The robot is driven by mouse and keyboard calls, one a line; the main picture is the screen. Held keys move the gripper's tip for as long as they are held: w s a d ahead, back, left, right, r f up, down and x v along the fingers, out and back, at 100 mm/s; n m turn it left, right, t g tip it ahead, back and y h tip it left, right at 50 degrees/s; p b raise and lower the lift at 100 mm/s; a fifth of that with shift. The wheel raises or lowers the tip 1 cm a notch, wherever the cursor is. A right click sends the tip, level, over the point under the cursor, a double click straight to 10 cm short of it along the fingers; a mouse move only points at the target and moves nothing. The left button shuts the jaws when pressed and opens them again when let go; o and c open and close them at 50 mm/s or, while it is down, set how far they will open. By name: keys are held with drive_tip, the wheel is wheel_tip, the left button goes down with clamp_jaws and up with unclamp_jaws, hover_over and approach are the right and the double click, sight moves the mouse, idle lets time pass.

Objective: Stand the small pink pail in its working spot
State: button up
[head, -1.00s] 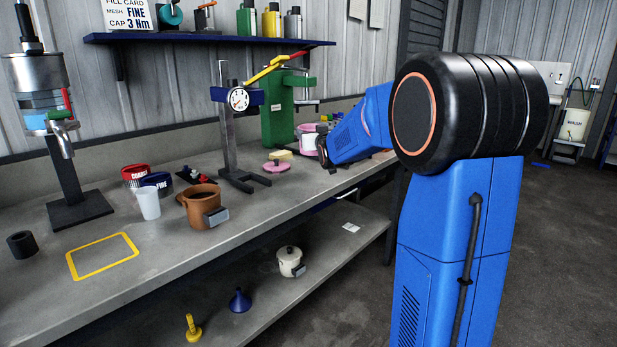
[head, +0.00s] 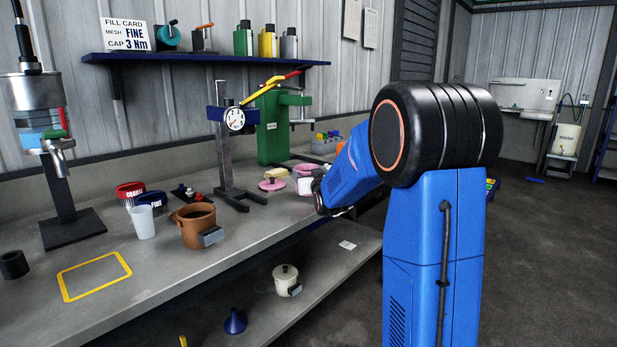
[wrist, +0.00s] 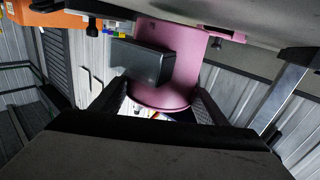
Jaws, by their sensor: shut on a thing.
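The small pink pail (head: 303,169) is at the far right part of the bench, partly hidden by my arm in the head view. In the wrist view the pail (wrist: 186,60) fills the upper middle, with a dark grey block (wrist: 142,62) on its side. My gripper (wrist: 158,108) has its fingers on either side of the pail and is shut on it. In the head view my gripper (head: 318,192) is close beside the pail near the bench's front edge. I cannot tell whether the pail touches the bench. A yellow outlined rectangle (head: 95,275) on the near bench is empty.
A brown pot (head: 193,225), a white cup (head: 143,222) and a dial-gauge stand (head: 225,160) stand along the bench. A pink lid (head: 272,185) lies near the pail. A green press (head: 272,130) stands behind. A cream pot (head: 286,280) sits on the lower shelf.

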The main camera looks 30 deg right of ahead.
drive_tip(key=shift+f, duration=0.6)
drive_tip(key=shift+f, duration=0.2)
drive_tip(key=o, duration=1.1)
drive_tip(key=v, duration=1.7)
drive_tip(key=shift+s+a+r, duration=0.1)
drive_tip(key=shift+s+r, duration=0.05)
drive_tip(key=shift+s, duration=0.05)
